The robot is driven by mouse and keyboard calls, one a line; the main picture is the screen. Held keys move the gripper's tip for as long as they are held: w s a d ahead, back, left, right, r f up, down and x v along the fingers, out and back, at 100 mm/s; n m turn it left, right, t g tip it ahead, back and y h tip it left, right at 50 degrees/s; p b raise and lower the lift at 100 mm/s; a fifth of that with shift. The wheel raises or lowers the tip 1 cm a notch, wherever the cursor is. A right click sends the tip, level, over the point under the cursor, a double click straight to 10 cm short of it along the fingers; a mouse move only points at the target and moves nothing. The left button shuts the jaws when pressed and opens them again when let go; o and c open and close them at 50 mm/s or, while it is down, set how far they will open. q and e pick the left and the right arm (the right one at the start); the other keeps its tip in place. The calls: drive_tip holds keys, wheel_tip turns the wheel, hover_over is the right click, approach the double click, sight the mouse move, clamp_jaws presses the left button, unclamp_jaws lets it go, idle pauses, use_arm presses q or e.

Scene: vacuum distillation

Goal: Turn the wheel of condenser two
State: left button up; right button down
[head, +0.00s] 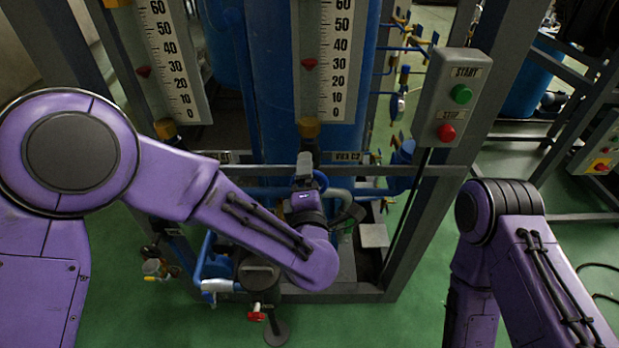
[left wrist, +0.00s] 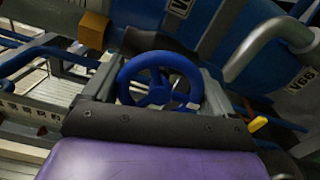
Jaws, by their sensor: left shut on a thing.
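A blue spoked wheel (left wrist: 160,80) shows in the left wrist view, between the grey fingers of my left gripper (left wrist: 165,88). The gripper is shut on the wheel, with a finger at each side of its rim. In the head view my left gripper (head: 304,172) reaches into the metal frame, just below the cross bar and left of a plate reading "VR3 C2" (head: 350,157). The wheel is hidden there behind the gripper and wrist. My right arm shows at the lower right of the head view, but its gripper is outside the picture.
Two gauges with scales (head: 328,65) hang above the cross bar (head: 420,170). A grey START/STOP box (head: 452,97) is on the right post. Blue pipes and a red-handled valve (head: 257,313) lie low beside my left forearm. In the wrist view a grey bent pipe (left wrist: 265,40) passes close right of the wheel.

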use_arm(q)
drive_tip(key=shift+m, duration=0.3)
drive_tip(key=o, duration=0.8)
drive_tip(key=shift+o, duration=0.2)
drive_tip(key=shift+s, duration=0.2)
drive_tip(key=s+b, duration=0.2)
drive_tip(key=s, duration=0.8)
drive_tip(key=shift+s, duration=0.15)
